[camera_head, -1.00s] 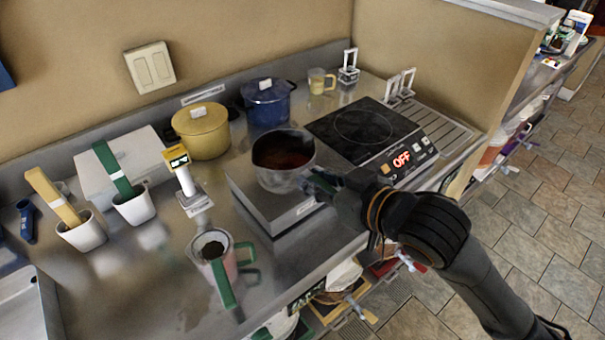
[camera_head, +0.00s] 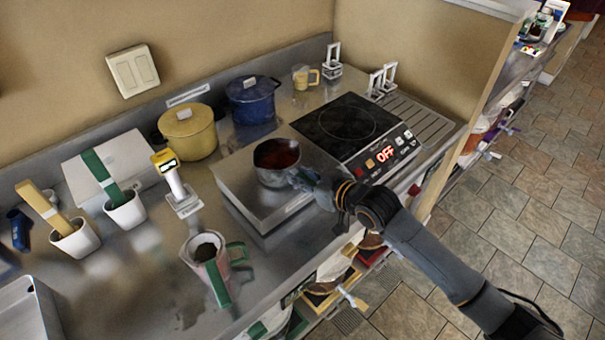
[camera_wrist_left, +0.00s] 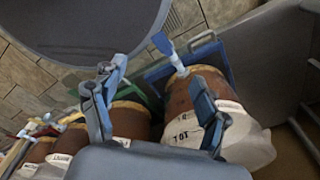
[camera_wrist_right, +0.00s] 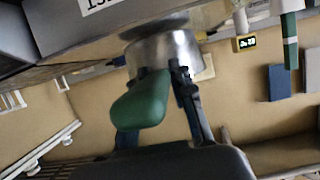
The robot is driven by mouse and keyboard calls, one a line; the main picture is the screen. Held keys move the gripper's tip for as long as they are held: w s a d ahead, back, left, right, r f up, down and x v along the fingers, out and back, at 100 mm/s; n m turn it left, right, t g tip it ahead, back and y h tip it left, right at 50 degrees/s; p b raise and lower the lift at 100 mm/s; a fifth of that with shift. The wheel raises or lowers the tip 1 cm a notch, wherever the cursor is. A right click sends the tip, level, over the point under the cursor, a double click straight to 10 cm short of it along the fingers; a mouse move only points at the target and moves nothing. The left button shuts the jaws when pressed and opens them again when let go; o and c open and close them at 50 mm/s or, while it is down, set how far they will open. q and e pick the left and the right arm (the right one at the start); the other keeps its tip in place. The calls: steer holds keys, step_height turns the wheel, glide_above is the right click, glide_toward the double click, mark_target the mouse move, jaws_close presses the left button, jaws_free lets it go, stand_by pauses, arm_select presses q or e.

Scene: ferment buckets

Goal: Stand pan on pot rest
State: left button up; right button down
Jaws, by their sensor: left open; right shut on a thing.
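The pan (camera_head: 277,174) is a small steel saucepan with dark red-brown contents and a green handle (camera_wrist_right: 141,102). My right gripper (camera_head: 304,180) is shut on the handle, which shows close up in the right wrist view. The pan is upright over the pot rest (camera_head: 232,186), a low steel block with a label on its front. It is low, at or just above the block's top; I cannot tell if it touches. My left gripper (camera_wrist_left: 160,75) shows only in the left wrist view, open and empty, above brown labelled jars (camera_wrist_left: 192,98).
An induction hob (camera_head: 348,122) reading OFF is right of the block. A yellow pot (camera_head: 188,134) and a blue pot (camera_head: 253,102) stand behind. A jug with a green handle (camera_head: 207,255) stands in front left, near a white-posted yellow display (camera_head: 172,178).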

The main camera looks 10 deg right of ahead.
steer(key=shift+f, duration=0.1)
steer(key=shift+f, duration=0.15)
steer(key=c, duration=1.1)
jaws_free()
steer(key=shift+c, duration=0.2)
